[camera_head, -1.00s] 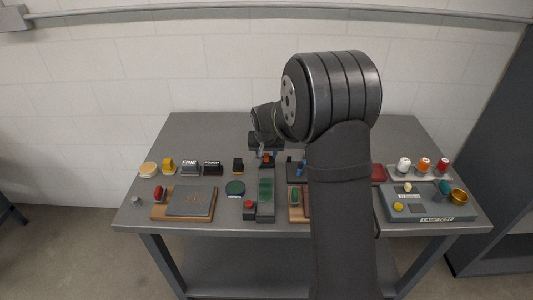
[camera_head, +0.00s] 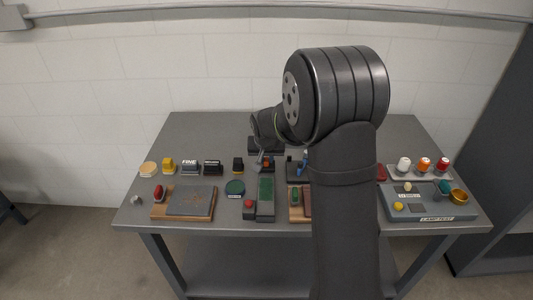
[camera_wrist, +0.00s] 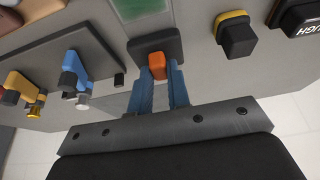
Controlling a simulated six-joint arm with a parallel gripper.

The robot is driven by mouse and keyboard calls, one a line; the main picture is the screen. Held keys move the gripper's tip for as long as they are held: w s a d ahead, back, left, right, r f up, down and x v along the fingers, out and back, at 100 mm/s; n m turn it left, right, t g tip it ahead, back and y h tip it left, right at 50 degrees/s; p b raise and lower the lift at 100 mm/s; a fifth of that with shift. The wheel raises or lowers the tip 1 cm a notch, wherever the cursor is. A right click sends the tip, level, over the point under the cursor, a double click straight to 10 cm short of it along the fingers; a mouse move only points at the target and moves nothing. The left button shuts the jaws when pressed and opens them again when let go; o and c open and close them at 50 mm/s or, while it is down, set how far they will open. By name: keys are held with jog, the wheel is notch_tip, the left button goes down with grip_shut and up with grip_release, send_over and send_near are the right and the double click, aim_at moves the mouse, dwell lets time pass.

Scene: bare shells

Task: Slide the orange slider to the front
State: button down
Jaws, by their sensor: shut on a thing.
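The orange slider (camera_wrist: 157,66) is a small orange block at a dark block (camera_wrist: 154,44) in the wrist view. My gripper (camera_wrist: 157,76) has its two blue fingers on either side of the slider, shut on it. In the head view the orange slider (camera_head: 266,164) is a small spot at the far end of the green-topped housing (camera_head: 265,194). My gripper (camera_head: 261,160) is at it, small and partly hidden by my own arm. How far the slider sits along its track is hard to tell.
On the other side are blue and orange levers on a dark plate (camera_wrist: 104,60). A red button (camera_head: 249,204) is beside the green-topped housing. The table's back strip (camera_head: 215,125) is clear.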

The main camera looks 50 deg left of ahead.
jog(key=s+d, duration=1.2)
jog(key=shift+s+d, duration=0.15)
jog(key=shift+d, duration=0.05)
jog(key=c, duration=1.4)
grip_release()
jog(key=shift+s+d, duration=0.1)
jog(key=shift+o, duration=0.2)
jog(key=shift+r, duration=0.35)
jog(key=v, duration=1.6)
jog(key=shift+r, duration=0.3)
jog(key=shift+s, duration=0.1)
